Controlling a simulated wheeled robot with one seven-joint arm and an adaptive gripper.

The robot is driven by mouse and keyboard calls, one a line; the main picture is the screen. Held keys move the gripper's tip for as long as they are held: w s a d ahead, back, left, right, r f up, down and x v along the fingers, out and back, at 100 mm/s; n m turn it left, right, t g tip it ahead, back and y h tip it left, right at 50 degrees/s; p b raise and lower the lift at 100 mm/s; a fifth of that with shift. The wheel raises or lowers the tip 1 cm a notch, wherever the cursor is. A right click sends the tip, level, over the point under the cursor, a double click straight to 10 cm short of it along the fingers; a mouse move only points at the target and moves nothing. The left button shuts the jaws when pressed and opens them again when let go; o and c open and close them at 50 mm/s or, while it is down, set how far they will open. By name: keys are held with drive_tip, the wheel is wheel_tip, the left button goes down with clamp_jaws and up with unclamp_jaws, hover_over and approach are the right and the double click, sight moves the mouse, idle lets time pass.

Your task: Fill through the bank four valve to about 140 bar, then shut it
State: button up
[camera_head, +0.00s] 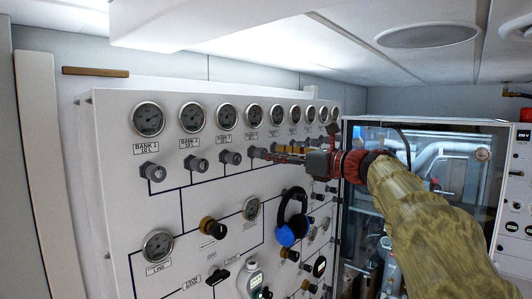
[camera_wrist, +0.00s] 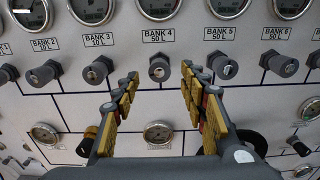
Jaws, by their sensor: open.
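The panel's bank four valve is a grey knob (camera_wrist: 159,70) under the label "BANK 4 50 L" in the wrist view. In the head view this knob (camera_head: 257,153) is just left of my fingertips. My gripper (camera_wrist: 160,80) is open, its yellow-padded fingers to the left and right of the knob. In the head view my gripper (camera_head: 282,154) reaches in from the right. The bank four gauge (camera_head: 252,115) sits above; it is cut off at the top of the wrist view (camera_wrist: 158,8), and its reading is too small to tell.
Neighbouring knobs for bank 3 (camera_wrist: 96,72) and bank 5 (camera_wrist: 224,66) stand close on either side. Blue ear defenders (camera_head: 292,218) hang lower on the panel. A glazed cabinet (camera_head: 350,215) stands to the right. More gauges and knobs line the lower panel.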

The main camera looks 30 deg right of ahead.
drive_tip(key=x, duration=0.4)
drive_tip(key=shift+w+a, duration=0.1)
drive_tip(key=shift+w, duration=0.05)
drive_tip(key=shift+c, duration=0.2)
clamp_jaws()
idle(0.4)
